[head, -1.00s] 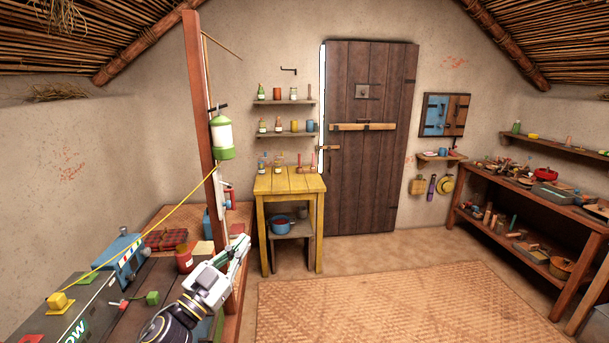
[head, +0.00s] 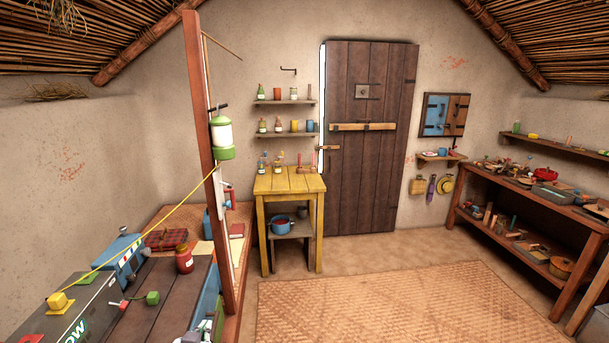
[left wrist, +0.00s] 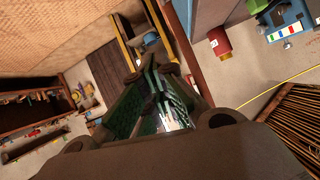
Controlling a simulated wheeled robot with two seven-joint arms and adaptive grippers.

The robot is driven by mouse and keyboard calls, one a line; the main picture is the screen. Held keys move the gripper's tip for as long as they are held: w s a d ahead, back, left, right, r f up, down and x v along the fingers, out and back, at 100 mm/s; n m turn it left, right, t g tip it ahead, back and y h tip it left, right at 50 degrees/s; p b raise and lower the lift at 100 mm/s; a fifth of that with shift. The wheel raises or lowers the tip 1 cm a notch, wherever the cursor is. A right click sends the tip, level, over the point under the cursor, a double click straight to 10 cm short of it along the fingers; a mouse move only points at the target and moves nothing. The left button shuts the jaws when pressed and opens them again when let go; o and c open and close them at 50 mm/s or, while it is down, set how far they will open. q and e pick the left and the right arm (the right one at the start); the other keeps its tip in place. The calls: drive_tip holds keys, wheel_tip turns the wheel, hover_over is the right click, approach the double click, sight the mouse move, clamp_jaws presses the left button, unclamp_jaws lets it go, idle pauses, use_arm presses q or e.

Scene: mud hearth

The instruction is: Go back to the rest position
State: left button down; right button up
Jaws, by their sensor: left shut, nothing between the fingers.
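My left gripper (left wrist: 157,72) is seen from behind in the left wrist view, its green-padded fingers shut with nothing between them. It points out over the room, with the plank door (left wrist: 108,75) and the red jar (left wrist: 220,42) beyond it. In the head view only a small grey and green part of it seems to show at the bottom edge, beside the left bench (head: 150,300). The rest of my left arm is out of the head view. My right gripper shows in neither view.
A wooden post (head: 203,130) rises at the bench edge, with a green and white lantern (head: 222,138) and a taut yellow cord. The red jar (head: 184,259) and a blue device (head: 118,255) stand on the bench. The woven mat (head: 390,300) is clear.

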use_arm(q)
drive_tip(key=s+d+f+m+g+h, duration=0.1)
drive_tip(key=s+f+g, duration=0.4)
drive_tip(key=s, duration=0.4)
drive_tip(key=s+d+f+g+h, duration=0.1)
drive_tip(key=s+d+f+g, duration=0.1)
drive_tip(key=s+f+g, duration=0.5)
drive_tip(key=s+f+t, duration=0.1)
drive_tip(key=s+f, duration=0.1)
drive_tip(key=f, duration=1.4)
drive_tip(key=s+f+t, duration=0.1)
drive_tip(key=s+f, duration=0.2)
drive_tip(key=f, duration=1.3)
drive_tip(key=s+a+f, duration=0.2)
drive_tip(key=s+f, duration=0.8)
drive_tip(key=s, duration=0.1)
drive_tip(key=s+a+f+g, duration=0.1)
drive_tip(key=s+a+f, duration=0.1)
drive_tip(key=s+f, duration=0.8)
drive_tip(key=shift+s+a+m+y, duration=0.3)
drive_tip(key=shift+s+m, duration=0.1)
drive_tip(key=shift+s, duration=0.05)
